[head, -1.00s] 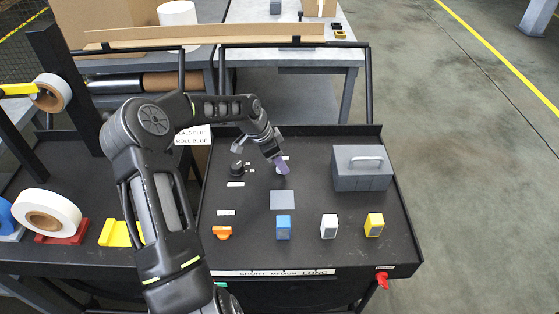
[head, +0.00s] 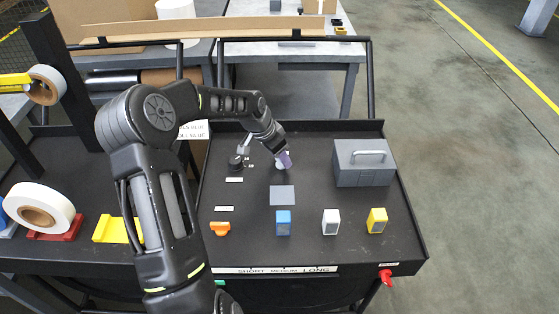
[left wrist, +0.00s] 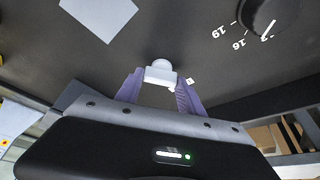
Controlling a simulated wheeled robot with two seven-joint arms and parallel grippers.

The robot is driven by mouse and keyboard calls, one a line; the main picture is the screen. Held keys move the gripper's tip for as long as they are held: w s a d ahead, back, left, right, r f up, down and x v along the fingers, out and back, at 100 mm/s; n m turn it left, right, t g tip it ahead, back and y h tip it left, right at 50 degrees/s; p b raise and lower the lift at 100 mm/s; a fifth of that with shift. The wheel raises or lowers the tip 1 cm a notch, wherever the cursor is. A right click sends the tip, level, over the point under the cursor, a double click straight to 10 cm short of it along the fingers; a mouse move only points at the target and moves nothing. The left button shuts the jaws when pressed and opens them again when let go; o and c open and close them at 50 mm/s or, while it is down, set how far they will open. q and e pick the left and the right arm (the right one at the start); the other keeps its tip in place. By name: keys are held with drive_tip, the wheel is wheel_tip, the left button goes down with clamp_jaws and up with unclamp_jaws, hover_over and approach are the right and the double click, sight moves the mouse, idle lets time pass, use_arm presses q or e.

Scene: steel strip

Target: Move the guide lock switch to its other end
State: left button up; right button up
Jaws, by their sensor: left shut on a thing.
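The guide lock switch shows in the left wrist view as a small white lever with a rounded end (left wrist: 160,70), between the purple fingertips. In the head view its pale body (head: 279,164) is partly hidden by my left gripper (head: 285,159) on the dark panel. My left gripper also shows in the left wrist view (left wrist: 160,88), its purple fingers on both sides of the white lever, shut on it. My right gripper is not in view.
A black dial (head: 236,161) with printed numbers stands just left of the switch. A grey box with a handle (head: 363,163) is to the right. A grey plate (head: 282,195) and blue (head: 283,222), white (head: 330,222) and yellow (head: 377,221) blocks lie nearer.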

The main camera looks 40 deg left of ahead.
use_arm(q)
drive_tip(key=n+y+b, duration=0.1)
drive_tip(key=n+b, duration=0.1)
drive_tip(key=b, duration=0.1)
drive_tip(key=n+y+b, duration=0.1)
drive_tip(key=n+b, duration=0.2)
drive_tip(key=n+y+b, duration=0.1)
drive_tip(key=n+b, duration=0.2)
drive_tip(key=shift+w+d+f, duration=0.1)
drive_tip(key=shift+d+f, duration=0.05)
drive_tip(key=shift+d, duration=0.15)
drive_tip(key=shift+n+g+y+b, duration=0.4)
drive_tip(key=shift+n+y+b, duration=0.1)
drive_tip(key=shift+n+b, duration=0.85)
drive_tip(key=shift+r, duration=0.2)
drive_tip(key=o, duration=1.4)
drive_tip(key=shift+c, duration=0.2)
drive_tip(key=shift+r, duration=0.1)
drive_tip(key=v, duration=0.7)
drive_tip(key=shift+r, duration=0.25)
drive_tip(key=shift+d, duration=0.1)
